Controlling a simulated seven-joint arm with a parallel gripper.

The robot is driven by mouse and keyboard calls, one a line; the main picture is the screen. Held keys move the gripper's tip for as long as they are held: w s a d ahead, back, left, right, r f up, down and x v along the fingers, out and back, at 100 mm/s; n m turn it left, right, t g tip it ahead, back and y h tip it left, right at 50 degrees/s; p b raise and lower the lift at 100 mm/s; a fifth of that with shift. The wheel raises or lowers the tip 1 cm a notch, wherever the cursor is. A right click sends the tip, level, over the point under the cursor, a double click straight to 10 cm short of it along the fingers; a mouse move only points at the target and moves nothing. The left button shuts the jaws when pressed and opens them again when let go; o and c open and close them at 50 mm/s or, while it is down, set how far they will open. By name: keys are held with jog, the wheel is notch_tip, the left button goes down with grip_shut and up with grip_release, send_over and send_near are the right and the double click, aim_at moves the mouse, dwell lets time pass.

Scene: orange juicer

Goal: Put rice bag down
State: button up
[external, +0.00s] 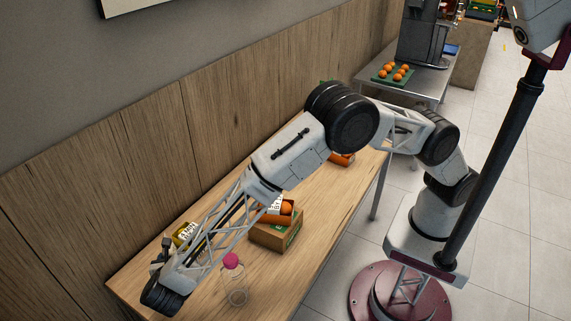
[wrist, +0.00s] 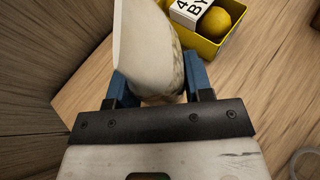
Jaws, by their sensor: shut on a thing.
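The rice bag (wrist: 145,42), a pale whitish bag with a see-through part showing grains on its right side, is in the wrist view. It is between the two blue fingers of my gripper (wrist: 158,84), which is shut on it. The bag's lower end is hidden behind the gripper body. In the external view my gripper (external: 160,252) is at the far left end of the wooden table (external: 276,262), near the wall. I cannot make out the bag there. Whether the bag touches the table is unclear.
A yellow box (wrist: 209,47) with a lemon (wrist: 217,21) and a label stands right of the bag. The wood-panelled wall (external: 75,225) is close behind.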

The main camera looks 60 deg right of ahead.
jog(key=shift+f, duration=2.7)
jog(key=shift+f, duration=0.55)
jog(key=o, duration=1)
jog(key=shift+v, duration=3.9)
